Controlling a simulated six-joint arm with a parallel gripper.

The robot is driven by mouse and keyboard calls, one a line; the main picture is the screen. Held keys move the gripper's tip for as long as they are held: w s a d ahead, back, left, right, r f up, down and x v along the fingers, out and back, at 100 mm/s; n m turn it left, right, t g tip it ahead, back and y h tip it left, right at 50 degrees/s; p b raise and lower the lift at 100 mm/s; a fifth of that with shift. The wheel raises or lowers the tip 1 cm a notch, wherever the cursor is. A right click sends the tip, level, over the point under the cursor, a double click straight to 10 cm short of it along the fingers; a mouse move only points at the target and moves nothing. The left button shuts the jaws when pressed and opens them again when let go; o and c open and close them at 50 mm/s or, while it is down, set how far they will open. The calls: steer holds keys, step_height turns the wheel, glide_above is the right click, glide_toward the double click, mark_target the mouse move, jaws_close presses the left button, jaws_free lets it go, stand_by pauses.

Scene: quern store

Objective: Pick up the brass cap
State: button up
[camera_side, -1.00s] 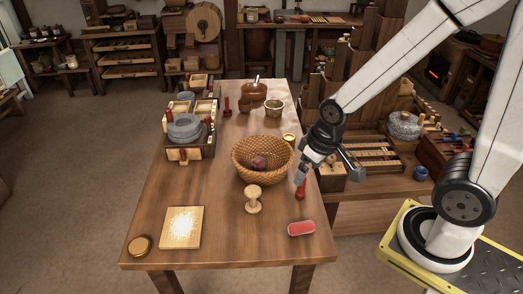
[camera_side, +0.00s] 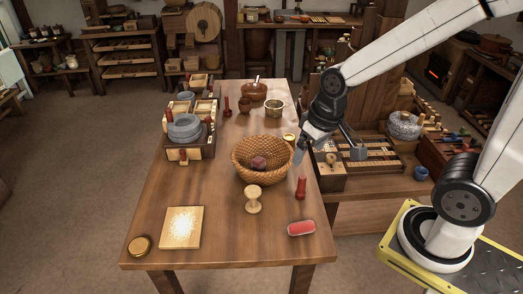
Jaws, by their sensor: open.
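A small brass-coloured round piece (camera_side: 289,138) stands near the table's right edge, just behind the woven basket. A second brass-coloured round piece (camera_side: 140,245), low and flat, lies at the table's front left corner. I cannot tell for certain which one is the brass cap. My gripper (camera_side: 328,154) is open and empty, with its fingers wide apart. It hangs over the table's right edge, to the right of the basket and close to the small brass piece in the picture. Its height above the table is hard to judge.
The woven basket (camera_side: 240,167) holds a dark round thing. A wooden tray (camera_side: 207,146) stands at left.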

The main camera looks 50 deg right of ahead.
steer(key=w+m, duration=0.1)
steer(key=m+t, duration=1.1)
steer(key=m, duration=2.2)
glide_above(294, 139)
steer(key=s, duration=0.5)
steer(key=shift+m, duration=0.3)
step_height(294, 139, down, 28)
steer(key=shift+s+r, duration=0.1)
steer(key=shift+r, duration=0.05)
steer(key=shift+f, duration=0.65)
